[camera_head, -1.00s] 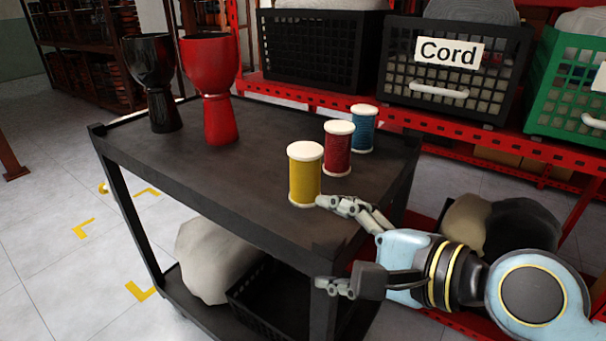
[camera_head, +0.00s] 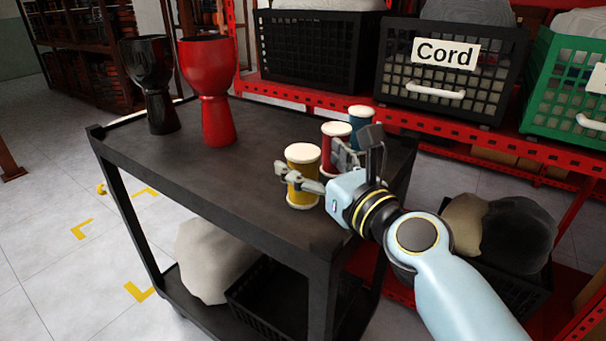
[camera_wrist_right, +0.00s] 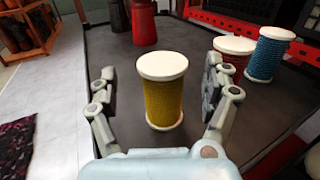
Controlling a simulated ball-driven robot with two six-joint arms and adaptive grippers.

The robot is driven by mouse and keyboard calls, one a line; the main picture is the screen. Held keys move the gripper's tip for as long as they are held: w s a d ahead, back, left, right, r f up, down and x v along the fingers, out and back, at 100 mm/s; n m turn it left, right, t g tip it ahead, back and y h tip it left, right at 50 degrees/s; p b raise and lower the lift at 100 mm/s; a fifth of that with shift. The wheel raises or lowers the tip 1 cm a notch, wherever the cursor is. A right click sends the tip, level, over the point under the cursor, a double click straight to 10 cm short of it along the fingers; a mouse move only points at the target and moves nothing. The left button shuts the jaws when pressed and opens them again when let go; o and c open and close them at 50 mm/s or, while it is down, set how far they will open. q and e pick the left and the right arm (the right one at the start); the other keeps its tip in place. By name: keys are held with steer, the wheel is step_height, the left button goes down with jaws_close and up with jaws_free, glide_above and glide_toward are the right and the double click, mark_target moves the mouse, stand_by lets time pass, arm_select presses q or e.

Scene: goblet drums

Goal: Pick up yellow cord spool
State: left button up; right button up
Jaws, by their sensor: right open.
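The yellow cord spool (camera_head: 302,163) stands upright on the dark cart top (camera_head: 240,180), with white ends. In the right wrist view the yellow spool (camera_wrist_right: 163,92) stands between the two fingers, with a gap on each side. My right gripper (camera_head: 312,160) is open around the yellow spool; one finger crosses in front of it in the head view. The right gripper's fingers also show in the right wrist view (camera_wrist_right: 160,95). My left gripper is not in view.
A red spool (camera_head: 335,134) and a blue spool (camera_head: 360,118) stand close behind the yellow one. A red goblet drum (camera_head: 212,85) and a black one (camera_head: 153,80) stand at the cart's far left. A crate labelled Cord (camera_head: 440,95) is on the shelf behind.

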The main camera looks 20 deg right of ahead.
mark_target(294, 145)
steer(key=x, duration=0.3)
steer(key=shift+w, duration=0.45)
steer(key=c, duration=1.4)
